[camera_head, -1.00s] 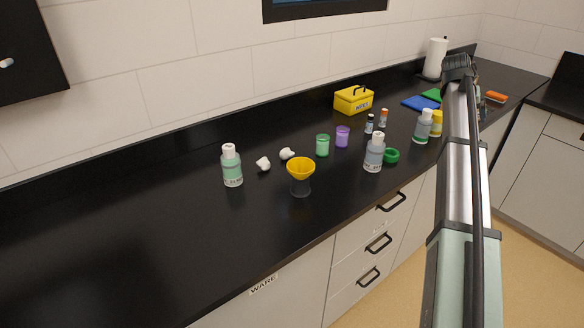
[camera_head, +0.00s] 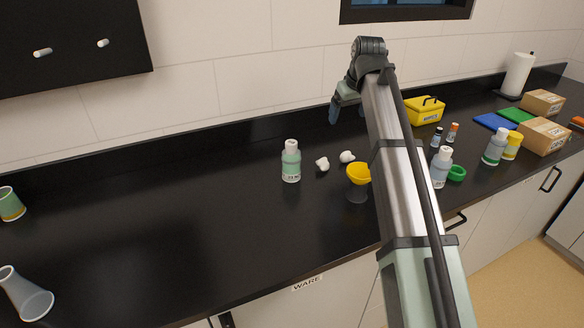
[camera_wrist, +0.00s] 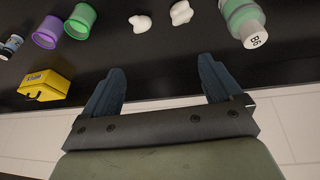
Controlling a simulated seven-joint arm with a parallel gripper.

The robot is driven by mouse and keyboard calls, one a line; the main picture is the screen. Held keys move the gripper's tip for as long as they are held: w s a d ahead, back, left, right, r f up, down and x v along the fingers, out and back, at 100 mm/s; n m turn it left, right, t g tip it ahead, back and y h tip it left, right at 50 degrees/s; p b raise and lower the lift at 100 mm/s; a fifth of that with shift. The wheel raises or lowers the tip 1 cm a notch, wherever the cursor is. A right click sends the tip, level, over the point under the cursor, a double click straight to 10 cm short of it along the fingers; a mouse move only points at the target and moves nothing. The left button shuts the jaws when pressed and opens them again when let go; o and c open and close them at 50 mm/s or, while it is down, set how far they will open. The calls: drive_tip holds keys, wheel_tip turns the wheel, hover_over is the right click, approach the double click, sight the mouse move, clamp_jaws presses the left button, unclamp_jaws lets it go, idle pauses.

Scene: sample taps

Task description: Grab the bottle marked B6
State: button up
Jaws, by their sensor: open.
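The bottle marked B6 (camera_wrist: 243,22) shows at the upper right of the wrist view, its white cap toward me with the mark readable. In the head view a white-capped bottle with pale green contents (camera_head: 291,163) stands upright on the black counter; it appears to be the same one. My gripper (camera_wrist: 160,78) is open and empty, its two dark blue fingers apart. In the head view my gripper (camera_head: 335,109) is near the back wall, above the counter, to the right of and behind the bottle. The two are apart.
Two white lumps (camera_head: 322,164) and a yellow funnel (camera_head: 358,174) sit right of the bottle. Green (camera_wrist: 80,20) and purple (camera_wrist: 47,32) cups and a yellow box (camera_wrist: 45,86) show in the wrist view. Other bottles (camera_head: 441,168) stand farther right.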

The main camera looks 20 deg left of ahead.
sight(293, 143)
drive_tip(key=s+a+n+g+y, duration=0.1)
drive_tip(key=s+a+n, duration=0.2)
drive_tip(key=s+a, duration=0.65)
drive_tip(key=w+a+f, duration=0.1)
drive_tip(key=f, duration=0.1)
drive_tip(key=w+a+f, duration=0.1)
drive_tip(key=a+f, duration=0.1)
drive_tip(key=w+a+f, duration=0.1)
drive_tip(key=f, duration=0.2)
drive_tip(key=shift+w+a, duration=0.1)
drive_tip(key=shift+a, duration=0.05)
drive_tip(key=shift+s+x, duration=0.1)
drive_tip(key=shift+x, duration=1.2)
drive_tip(key=shift+s+x, duration=0.15)
drive_tip(key=shift+x, duration=1.15)
drive_tip(key=shift+y, duration=0.3)
drive_tip(key=shift+c, duration=0.2)
drive_tip(key=c, duration=1.6)
drive_tip(key=shift+r, duration=0.1)
